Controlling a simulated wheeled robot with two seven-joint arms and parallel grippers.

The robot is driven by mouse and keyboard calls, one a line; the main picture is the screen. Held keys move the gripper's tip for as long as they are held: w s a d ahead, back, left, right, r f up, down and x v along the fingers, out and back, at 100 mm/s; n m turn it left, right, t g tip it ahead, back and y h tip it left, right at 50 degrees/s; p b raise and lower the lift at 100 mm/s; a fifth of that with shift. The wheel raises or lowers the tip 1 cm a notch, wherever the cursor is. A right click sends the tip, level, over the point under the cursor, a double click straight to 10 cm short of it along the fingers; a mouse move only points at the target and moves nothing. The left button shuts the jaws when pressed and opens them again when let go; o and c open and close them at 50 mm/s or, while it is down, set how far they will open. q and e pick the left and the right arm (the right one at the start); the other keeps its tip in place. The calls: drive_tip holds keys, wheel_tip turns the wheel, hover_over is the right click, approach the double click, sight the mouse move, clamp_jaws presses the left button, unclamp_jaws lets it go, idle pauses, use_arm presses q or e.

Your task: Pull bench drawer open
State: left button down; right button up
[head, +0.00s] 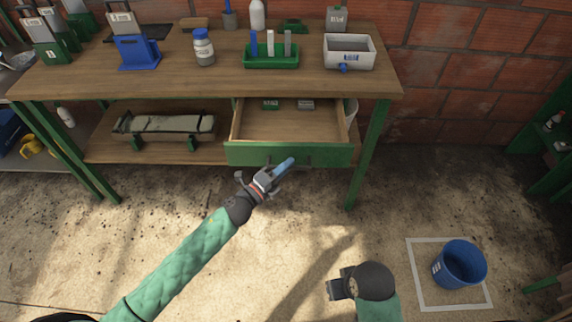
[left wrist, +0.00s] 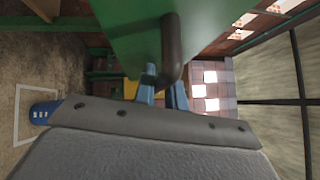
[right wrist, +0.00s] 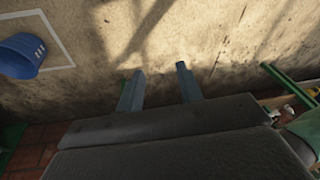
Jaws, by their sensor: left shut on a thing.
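The bench drawer (head: 288,153) is out from under the wooden bench top, with its green front toward me and its wooden inside showing. Two small items lie at the back of the drawer. My left gripper (head: 282,168) is at the drawer front. In the left wrist view, its blue fingers (left wrist: 162,88) are shut on the dark bar handle (left wrist: 172,45) of the green front. The exact contact is partly hidden. My right gripper (right wrist: 159,70) is open and empty over the floor, its two fingers apart; in the head view it is low, right of centre.
The bench top (head: 215,80) holds a green rack (head: 271,59), a white bin (head: 348,52), a blue stand (head: 136,52) and a bottle (head: 204,50). A green bench leg (head: 371,150) stands right of the drawer. A blue bucket (head: 459,264) stands in a marked square.

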use_arm(q)
drive_tip(key=c, duration=1.5)
unclamp_jaws()
use_arm(e)
drive_tip(key=shift+w, duration=0.1)
use_arm(q)
drive_tip(key=shift+o, duration=0.2)
